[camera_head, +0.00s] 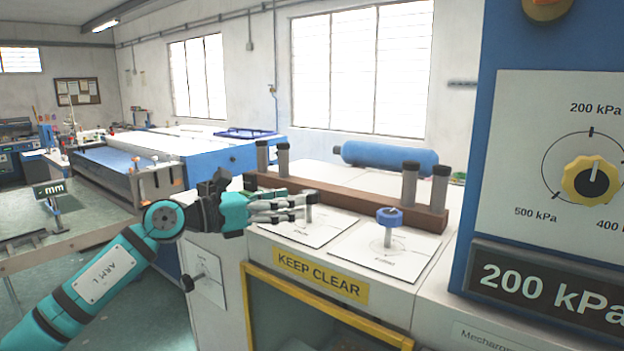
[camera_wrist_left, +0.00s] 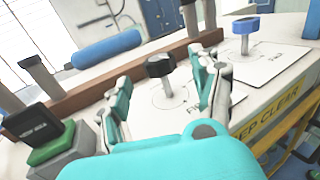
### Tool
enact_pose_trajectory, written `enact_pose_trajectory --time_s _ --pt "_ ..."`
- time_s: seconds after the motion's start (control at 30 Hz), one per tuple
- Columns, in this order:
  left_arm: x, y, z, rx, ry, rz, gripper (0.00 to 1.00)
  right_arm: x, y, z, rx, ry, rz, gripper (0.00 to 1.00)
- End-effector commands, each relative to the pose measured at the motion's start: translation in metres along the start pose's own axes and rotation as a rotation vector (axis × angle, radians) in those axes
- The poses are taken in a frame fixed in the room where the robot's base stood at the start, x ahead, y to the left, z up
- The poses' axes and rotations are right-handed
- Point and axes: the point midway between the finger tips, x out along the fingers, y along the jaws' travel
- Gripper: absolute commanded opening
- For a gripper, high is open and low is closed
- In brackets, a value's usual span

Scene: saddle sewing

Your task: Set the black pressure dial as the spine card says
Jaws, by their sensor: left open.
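A black-topped knob (camera_wrist_left: 160,66) stands on a thin stem over a white plate in the left wrist view; in the head view my fingers partly cover it, with its stem (camera_head: 309,212) showing. My left gripper (camera_head: 283,207) is open, its fingers on either side of this knob in the wrist view (camera_wrist_left: 163,80); I cannot tell whether they touch it. A yellow dial (camera_head: 591,181) with a dark centre and a white pointer pointing up to 200 kPa is on the right panel. The display (camera_head: 545,293) below reads 200 kPa. I cannot make out a spine card.
A blue knob (camera_head: 389,216) stands on the neighbouring white plate. A brown bar (camera_head: 345,205) with dark posts runs behind both plates. A yellow KEEP CLEAR label (camera_head: 320,276) is on the front. A blue roll (camera_head: 388,157) lies behind. A small black-and-green device (camera_wrist_left: 43,137) sits at left.

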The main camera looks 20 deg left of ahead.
Motion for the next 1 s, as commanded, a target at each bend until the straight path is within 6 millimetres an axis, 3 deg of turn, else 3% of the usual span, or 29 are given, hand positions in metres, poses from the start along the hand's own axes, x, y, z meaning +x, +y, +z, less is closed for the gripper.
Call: enact_pose_trajectory --time_s 0.03,0.13,0.3,0.7,1.0 --pt "0.011 -0.001 0.007 -0.002 -0.001 -0.003 0.64 -0.013 0.010 -0.009 0.001 0.012 0.012 0.40" --pt "0.029 -0.001 0.006 -0.001 -0.001 -0.001 0.64 -0.023 0.022 -0.023 0.004 0.033 0.026 0.40" --pt "0.050 0.000 0.003 -0.001 0.000 0.000 0.64 -0.032 0.023 -0.027 0.006 0.040 0.027 0.40" --pt "0.059 0.001 0.000 0.001 0.000 0.001 0.64 -0.034 -0.002 -0.012 0.005 0.015 -0.002 0.40" --pt "0.059 0.000 0.000 0.001 0.000 0.001 0.28 -0.034 0.004 -0.013 0.003 0.017 0.004 0.40"
